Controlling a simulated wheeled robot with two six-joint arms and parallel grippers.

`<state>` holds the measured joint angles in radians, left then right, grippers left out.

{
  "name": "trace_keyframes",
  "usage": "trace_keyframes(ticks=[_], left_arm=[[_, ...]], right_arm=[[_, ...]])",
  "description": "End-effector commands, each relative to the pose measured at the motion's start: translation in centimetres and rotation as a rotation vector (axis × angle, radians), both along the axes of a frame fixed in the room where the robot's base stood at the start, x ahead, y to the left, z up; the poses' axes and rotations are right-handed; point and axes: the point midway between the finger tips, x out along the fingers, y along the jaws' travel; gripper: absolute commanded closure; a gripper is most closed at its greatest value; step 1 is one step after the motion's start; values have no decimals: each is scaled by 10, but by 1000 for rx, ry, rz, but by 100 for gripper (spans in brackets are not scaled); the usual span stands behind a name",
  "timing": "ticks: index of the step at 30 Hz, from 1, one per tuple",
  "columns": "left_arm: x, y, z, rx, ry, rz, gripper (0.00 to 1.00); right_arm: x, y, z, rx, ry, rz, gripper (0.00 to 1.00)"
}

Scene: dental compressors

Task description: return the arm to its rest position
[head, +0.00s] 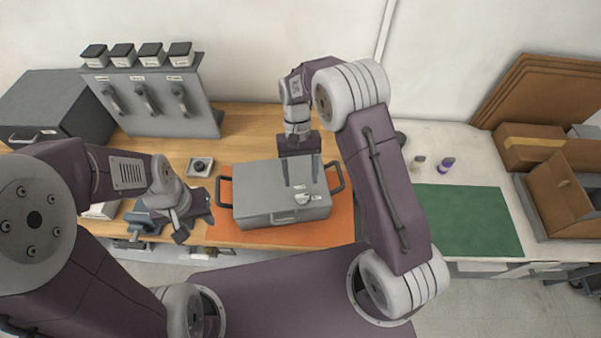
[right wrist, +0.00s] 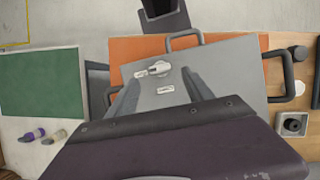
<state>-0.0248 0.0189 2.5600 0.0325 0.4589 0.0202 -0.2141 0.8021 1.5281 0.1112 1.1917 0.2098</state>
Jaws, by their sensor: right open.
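My right arm reaches over the bench in the head view. Its gripper (head: 302,184) is open above the grey case (head: 255,205), with its two fingers apart and nothing seen between them. In the right wrist view the open right gripper (right wrist: 160,80) has its fingers over the lid of the grey case (right wrist: 225,75), near a light latch or knob (right wrist: 158,69). I cannot tell whether the fingertips touch the lid. My left gripper (head: 194,226) hangs left of the case, near the bench's front edge. Whether its jaws are apart is unclear.
The case rests on an orange mat (head: 342,222). A green mat (head: 465,220) lies to the right, with two small bottles (head: 446,165) behind it. Cardboard boxes (head: 555,195) stand far right. A grey rack (head: 150,105) stands back left. A small square device (head: 200,167) sits left of the case.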

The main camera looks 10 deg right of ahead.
Motion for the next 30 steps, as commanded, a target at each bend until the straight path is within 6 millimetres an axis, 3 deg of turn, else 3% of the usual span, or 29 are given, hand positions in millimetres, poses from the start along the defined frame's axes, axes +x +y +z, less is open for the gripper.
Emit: trace_keyframes(ticks=[7,22,26,28,30], left_arm=[[0,0,-8,0,0,0,64],[0,0,-8,0,0,0,64],[0,0,-22,0,0,0,64],[0,0,-33,0,0,0,64],[0,0,-45,0,0,0,64]], right_arm=[[12,-1,29,-1,-1,-1,40],[12,-1,31,-1,1,-1,40],[23,-9,38,10,-56,-28,40],[16,-19,49,13,-82,-52,40],[-3,-34,54,9,-106,-81,40]])
